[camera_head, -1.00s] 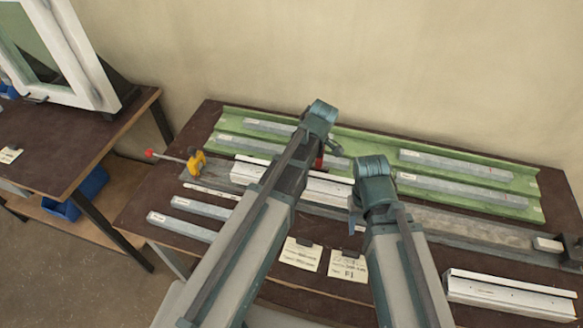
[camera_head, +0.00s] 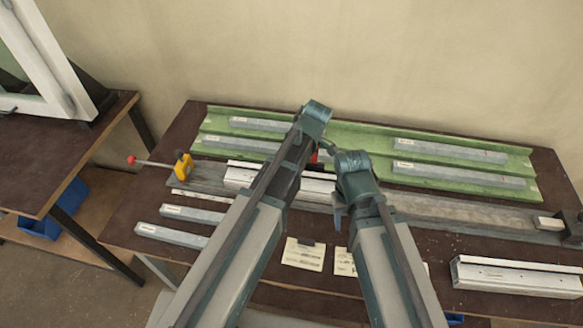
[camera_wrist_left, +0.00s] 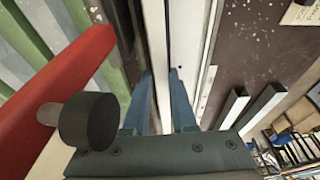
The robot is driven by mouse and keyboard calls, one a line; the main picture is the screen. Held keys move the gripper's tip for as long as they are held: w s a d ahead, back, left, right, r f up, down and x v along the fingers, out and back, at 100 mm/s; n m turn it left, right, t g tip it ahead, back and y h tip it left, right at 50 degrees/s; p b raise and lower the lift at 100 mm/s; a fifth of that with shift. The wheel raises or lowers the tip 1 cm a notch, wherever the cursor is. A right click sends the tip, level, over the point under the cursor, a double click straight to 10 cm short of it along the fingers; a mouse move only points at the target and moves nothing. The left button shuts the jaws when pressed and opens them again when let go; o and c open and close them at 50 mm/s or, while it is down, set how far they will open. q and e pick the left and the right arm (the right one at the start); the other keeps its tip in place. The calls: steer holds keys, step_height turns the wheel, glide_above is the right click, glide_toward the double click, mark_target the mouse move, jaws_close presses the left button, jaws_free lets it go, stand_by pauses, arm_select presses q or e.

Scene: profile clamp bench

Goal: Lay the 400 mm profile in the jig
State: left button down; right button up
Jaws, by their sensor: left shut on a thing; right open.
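A white profile (camera_head: 240,175) lies along the grey jig bed (camera_head: 430,208), its middle partly hidden by my arms. I cannot tell whether it rests fully on the bed. My left gripper is hidden behind its arm in the head view. In the left wrist view its blue fingers (camera_wrist_left: 158,105) are shut on the white profile (camera_wrist_left: 182,45). My right gripper (camera_head: 341,214) is open, over the bed near the profile's right part; its fingertips are only partly visible. A yellow clamp with a red knob (camera_head: 183,167) stands at the jig's left end.
A green rack (camera_head: 365,150) with several grey bars lies behind the jig. Another white profile (camera_head: 515,276) lies at the front right. Grey bars (camera_head: 172,235) and paper cards (camera_head: 303,254) lie in front. A red bar with a black knob (camera_wrist_left: 88,122) is close beside my left gripper.

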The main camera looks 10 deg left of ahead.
arm_select(q)
steer(key=c, duration=0.7)
jaws_free()
steer(key=shift+f, duration=0.1)
arm_select(e)
steer(key=shift+f, duration=0.1)
arm_select(q)
steer(key=shift+p+v, duration=0.85)
arm_select(e)
steer(key=shift+r, duration=0.85)
arm_select(q)
steer(key=p+v, duration=1)
steer(key=shift+d+r, duration=0.15)
steer(key=shift+r, duration=0.25)
arm_select(e)
step_height(320, 180, up, 10)
steer(key=shift+r, duration=0.25)
